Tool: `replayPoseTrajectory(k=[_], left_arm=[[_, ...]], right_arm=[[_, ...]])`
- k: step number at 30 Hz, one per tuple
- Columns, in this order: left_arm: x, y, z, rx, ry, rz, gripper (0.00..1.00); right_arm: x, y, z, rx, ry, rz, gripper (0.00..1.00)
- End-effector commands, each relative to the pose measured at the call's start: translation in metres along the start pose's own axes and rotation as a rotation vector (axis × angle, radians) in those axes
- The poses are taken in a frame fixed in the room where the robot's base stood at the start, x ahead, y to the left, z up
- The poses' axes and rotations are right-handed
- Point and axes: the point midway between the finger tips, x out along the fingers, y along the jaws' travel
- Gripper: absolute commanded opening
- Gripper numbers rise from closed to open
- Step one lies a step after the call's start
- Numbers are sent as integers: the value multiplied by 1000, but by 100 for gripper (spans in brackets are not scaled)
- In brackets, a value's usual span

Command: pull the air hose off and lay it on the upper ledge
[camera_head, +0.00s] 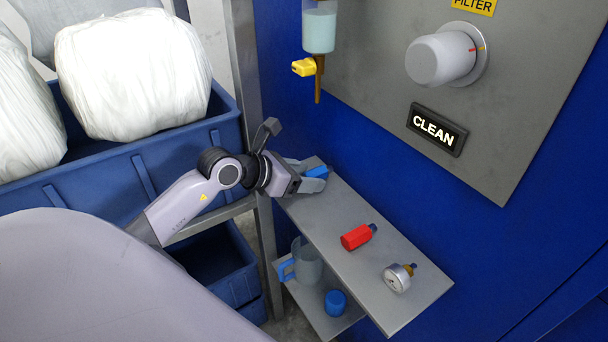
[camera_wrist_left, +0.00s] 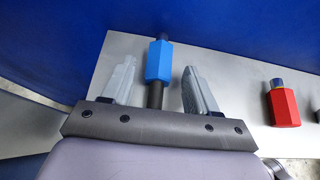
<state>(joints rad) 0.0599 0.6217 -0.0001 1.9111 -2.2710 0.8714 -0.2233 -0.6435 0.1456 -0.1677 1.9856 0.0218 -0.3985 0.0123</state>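A blue six-sided fitting (camera_wrist_left: 159,60) with a dark stem lies on the grey upper ledge (camera_wrist_left: 225,75) in the left wrist view. It also shows in the head view (camera_head: 317,172), at the ledge's far left end. I cannot tell for sure whether it is the air hose's end; no long hose is visible. My left gripper (camera_head: 312,176) is at that end of the upper ledge (camera_head: 335,222). Its two fingers stand apart on either side of the blue fitting, with a gap on each side in the wrist view. My right gripper is not in view.
A red fitting (camera_head: 357,236) and a round gauge (camera_head: 398,278) lie farther along the upper ledge. A jug (camera_head: 308,262) and a blue cap (camera_head: 335,302) stand on the lower shelf. A filter bowl with yellow valve (camera_head: 304,67) hangs above; the blue panel (camera_head: 430,215) borders the ledge.

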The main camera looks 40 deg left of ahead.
Motion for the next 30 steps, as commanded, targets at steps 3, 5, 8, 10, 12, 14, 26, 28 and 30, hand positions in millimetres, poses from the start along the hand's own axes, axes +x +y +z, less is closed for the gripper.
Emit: replayPoseTrajectory(k=[3, 5, 8, 10, 12, 14, 26, 28, 30], left_arm=[[0, 0, 0, 0, 0, 0, 58], [0, 0, 0, 0, 1, 0, 58], [0, 0, 0, 0, 0, 0, 58], [0, 0, 0, 0, 0, 0, 58], [-8, 1, -1, 1, 2, 2, 58], [-17, 1, -1, 1, 2, 2, 58], [-66, 0, -1, 0, 1, 1, 58], [-70, 0, 0, 0, 1, 0, 58], [-71, 0, 0, 0, 0, 0, 58]], right_arm=[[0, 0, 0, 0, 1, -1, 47], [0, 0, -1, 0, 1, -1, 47], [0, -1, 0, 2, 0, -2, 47], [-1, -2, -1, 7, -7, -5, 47], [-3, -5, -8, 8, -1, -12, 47], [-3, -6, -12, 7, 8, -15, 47], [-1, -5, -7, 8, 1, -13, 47], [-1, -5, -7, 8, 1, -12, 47], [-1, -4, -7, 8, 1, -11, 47]])
